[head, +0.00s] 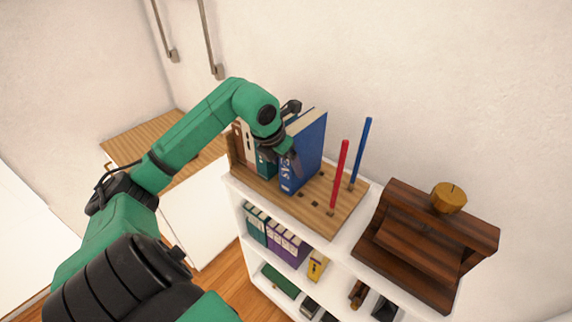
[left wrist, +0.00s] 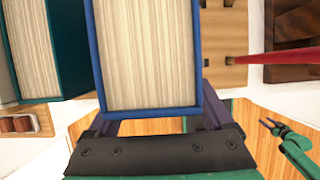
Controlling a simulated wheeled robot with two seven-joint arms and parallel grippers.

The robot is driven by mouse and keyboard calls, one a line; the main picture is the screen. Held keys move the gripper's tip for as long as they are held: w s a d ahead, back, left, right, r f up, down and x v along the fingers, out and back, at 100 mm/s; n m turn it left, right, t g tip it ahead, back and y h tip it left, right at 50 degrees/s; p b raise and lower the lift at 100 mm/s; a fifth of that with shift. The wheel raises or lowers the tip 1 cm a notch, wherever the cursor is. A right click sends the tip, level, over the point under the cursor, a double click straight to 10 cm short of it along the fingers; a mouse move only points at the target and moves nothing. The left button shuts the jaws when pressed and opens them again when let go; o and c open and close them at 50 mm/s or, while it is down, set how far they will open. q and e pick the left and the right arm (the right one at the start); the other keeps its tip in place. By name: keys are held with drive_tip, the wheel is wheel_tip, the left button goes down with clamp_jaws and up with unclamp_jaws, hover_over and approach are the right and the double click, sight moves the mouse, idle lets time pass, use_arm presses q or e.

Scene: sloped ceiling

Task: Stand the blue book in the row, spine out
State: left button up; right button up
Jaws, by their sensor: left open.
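The blue book (head: 309,150) stands upright on a slotted wooden rack (head: 318,208) on top of the white shelf. Its lettered spine faces the front of the shelf. To its left stand a teal book (head: 265,163) and a white and brown book (head: 242,138). My left gripper (head: 294,152) is at the blue book, partly covering it. In the left wrist view the blue book (left wrist: 148,55) and its pale pages lie between the open fingers of that gripper (left wrist: 163,122); contact cannot be told. What seems to be my right gripper (left wrist: 275,128) shows small at the lower right there.
A red rod (head: 340,175) and a blue rod (head: 361,150) stand in the rack right of the book. A dark wooden stand (head: 425,245) with a brass-coloured piece (head: 449,197) is further right. Binders (head: 285,243) fill part of the shelf below.

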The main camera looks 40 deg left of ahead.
use_arm(q)
drive_tip(key=b+v, duration=0.1)
drive_tip(key=v, duration=1)
drive_tip(key=shift+r+b, duration=0.25)
drive_tip(key=shift+b, duration=0.05)
drive_tip(key=shift+s+d, duration=0.1)
